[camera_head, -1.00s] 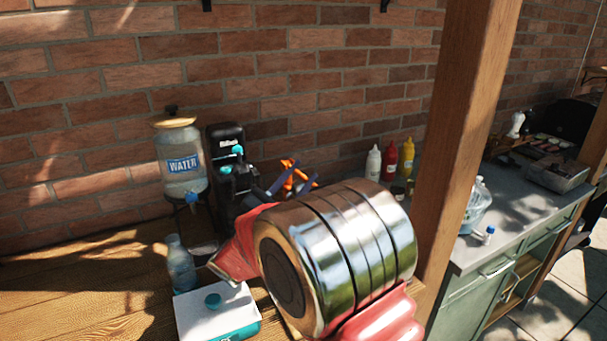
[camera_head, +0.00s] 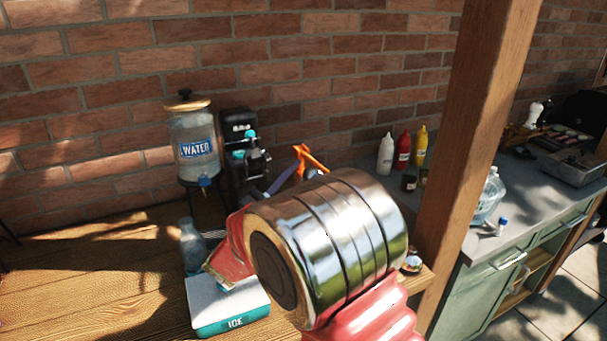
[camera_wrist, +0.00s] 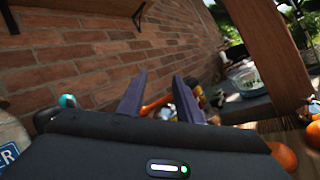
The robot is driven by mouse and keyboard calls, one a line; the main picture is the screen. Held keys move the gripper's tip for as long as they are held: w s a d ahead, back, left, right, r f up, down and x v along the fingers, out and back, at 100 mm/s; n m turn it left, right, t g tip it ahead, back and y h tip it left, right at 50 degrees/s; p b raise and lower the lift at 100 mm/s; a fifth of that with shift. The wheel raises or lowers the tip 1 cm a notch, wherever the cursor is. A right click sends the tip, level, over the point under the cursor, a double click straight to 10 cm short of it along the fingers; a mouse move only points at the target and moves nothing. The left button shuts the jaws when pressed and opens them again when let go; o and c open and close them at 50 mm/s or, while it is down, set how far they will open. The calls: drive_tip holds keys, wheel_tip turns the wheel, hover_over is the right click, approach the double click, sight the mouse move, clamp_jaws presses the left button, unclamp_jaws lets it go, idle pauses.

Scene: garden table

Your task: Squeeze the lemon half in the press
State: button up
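An orange tool-like part (camera_head: 308,158), perhaps the press or its handle, shows behind my arm in the head view. In the wrist view, an orange part (camera_wrist: 155,105) lies beyond and between my fingers. My gripper (camera_wrist: 158,80) has its two dark purple fingers spread apart, with nothing clearly held between them. In the head view my large metal and red arm link hides most of my gripper and the table behind it. I cannot make out the lemon half in either view.
A water dispenser (camera_head: 195,148), black machine (camera_head: 240,140), glass bottle (camera_head: 192,245) and ice box (camera_head: 228,305) stand on the wooden table (camera_head: 90,285). Sauce bottles (camera_head: 403,150) stand near the wooden post (camera_head: 475,130). An orange fruit (camera_wrist: 283,155) lies at right in the wrist view. The table's left is clear.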

drive_tip(key=shift+w+f+v, duration=0.15)
drive_tip(key=shift+v, duration=1.15)
drive_tip(key=shift+w+f+v, duration=0.1)
drive_tip(key=shift+w+v, duration=0.05)
drive_tip(key=shift+v, duration=1.15)
drive_tip(key=shift+a, duration=0.15)
